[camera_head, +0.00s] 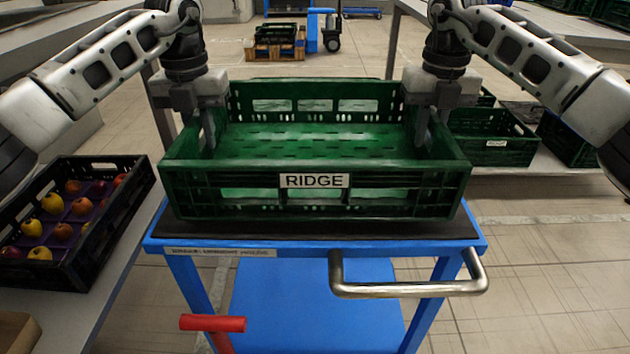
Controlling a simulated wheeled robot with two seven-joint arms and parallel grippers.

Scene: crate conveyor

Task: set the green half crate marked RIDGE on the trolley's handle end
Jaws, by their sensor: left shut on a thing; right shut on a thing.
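The green half crate marked RIDGE (315,208) is empty and level, over the near end of the blue trolley (162,246). The trolley's dark top (320,232) shows just below the crate's front wall; I cannot tell whether the crate touches it. The metal handle (408,288) sticks out from the trolley's near side. My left gripper (207,130) is shut on the crate's left side wall. My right gripper (424,130) is shut on the crate's right side wall. The lower fingertips are partly hidden.
A black crate of fruit (120,213) stands on a bench at left. More green crates (492,150) sit on a low shelf at right. A red handle (212,323) rises before the trolley. A pallet with dark crates (274,42) stands at the back.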

